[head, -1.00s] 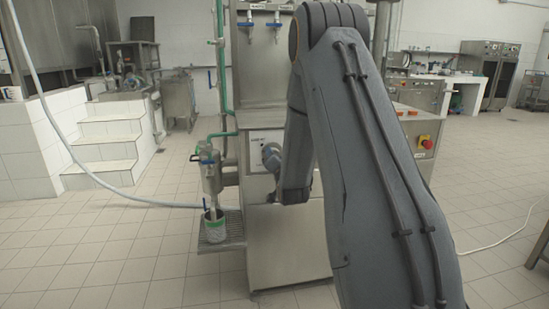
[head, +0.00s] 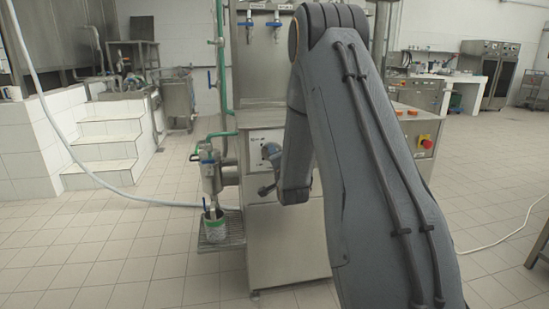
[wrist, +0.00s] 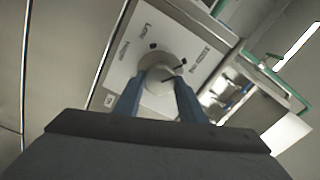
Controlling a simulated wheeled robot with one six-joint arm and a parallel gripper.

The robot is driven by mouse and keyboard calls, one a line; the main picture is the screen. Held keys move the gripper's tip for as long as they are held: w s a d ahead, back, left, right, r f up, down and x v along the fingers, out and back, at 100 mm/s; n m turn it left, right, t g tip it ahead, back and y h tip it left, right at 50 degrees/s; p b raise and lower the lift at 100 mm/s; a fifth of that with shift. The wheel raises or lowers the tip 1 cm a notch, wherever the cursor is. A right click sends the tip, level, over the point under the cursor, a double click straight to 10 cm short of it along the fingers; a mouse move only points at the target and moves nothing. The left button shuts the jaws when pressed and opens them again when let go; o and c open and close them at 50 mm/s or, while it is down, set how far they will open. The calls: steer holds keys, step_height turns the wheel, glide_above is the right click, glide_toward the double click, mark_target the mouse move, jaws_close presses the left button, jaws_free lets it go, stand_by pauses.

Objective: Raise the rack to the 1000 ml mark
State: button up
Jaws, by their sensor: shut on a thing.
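My gripper (wrist: 159,79) shows in the wrist view with its two blue fingers shut on a pale round knob (wrist: 156,63). The knob sits on a light control plate (wrist: 125,62) with printed labels and dark marks, too small to read surely. In the head view the gripper (head: 272,154) is small at the machine's front panel, partly hidden by my arm; the knob is hidden there. The rack (head: 235,239) is a metal grate low at the machine's left side. A cup with a green band (head: 215,236) stands on it, under the filler's metal cylinder (head: 210,177).
The steel machine (head: 288,250) stands in front, with blue-handled taps (head: 245,23) above. A white hose (head: 150,198) runs across the floor at left, near tiled steps (head: 105,155). A box with a red button (head: 426,143) is at right. Tiled floor is open on both sides.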

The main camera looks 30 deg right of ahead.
steer(key=o, duration=1)
steer(key=shift+o, duration=0.2)
steer(key=shift+s, duration=0.1)
steer(key=v, duration=0.7)
steer(key=shift+s, duration=0.3)
steer(key=shift+a, duration=0.2)
